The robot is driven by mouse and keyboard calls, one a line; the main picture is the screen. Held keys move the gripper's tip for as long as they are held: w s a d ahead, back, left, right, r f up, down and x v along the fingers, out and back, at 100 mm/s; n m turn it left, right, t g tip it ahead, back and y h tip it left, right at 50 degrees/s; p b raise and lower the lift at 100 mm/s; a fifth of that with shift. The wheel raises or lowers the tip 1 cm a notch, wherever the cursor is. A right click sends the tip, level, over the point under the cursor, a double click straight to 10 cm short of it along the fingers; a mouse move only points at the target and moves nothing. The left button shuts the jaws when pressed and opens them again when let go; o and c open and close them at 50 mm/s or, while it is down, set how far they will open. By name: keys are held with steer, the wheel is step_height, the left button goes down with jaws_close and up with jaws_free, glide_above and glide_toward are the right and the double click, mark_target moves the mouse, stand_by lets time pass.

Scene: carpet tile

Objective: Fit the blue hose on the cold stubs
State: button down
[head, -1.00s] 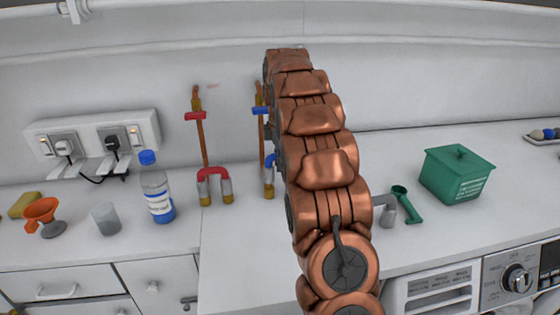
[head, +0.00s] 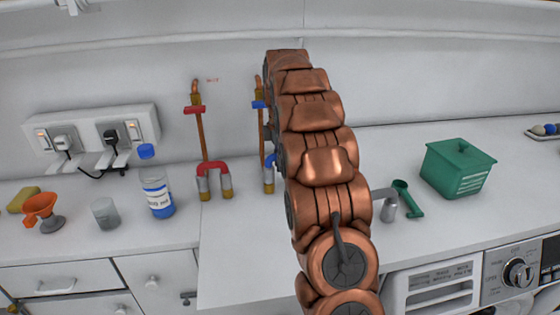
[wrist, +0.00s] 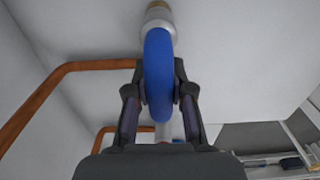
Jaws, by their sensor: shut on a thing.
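In the wrist view my gripper (wrist: 160,98) is shut on the blue hose (wrist: 158,60), a curved piece between its two fingers. The hose's far end meets a grey collar (wrist: 157,16) with a brass part beyond it. I cannot tell how deeply they are joined. In the head view a sliver of the blue hose (head: 269,160) shows left of my arm, above a grey and brass stub (head: 268,182). A blue-handled valve (head: 259,104) sits on the copper pipe above. My arm hides the gripper and the other cold stub there.
A red hose (head: 212,168) bridges two stubs left of the cold pipe, under a red-handled valve (head: 195,110). A green box (head: 458,168) and green scoop (head: 407,198) are right.

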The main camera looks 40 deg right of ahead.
steer(key=shift+f, duration=0.15)
steer(key=c, duration=0.9)
jaws_free()
steer(key=shift+c, duration=0.2)
steer(key=shift+r, duration=3.85)
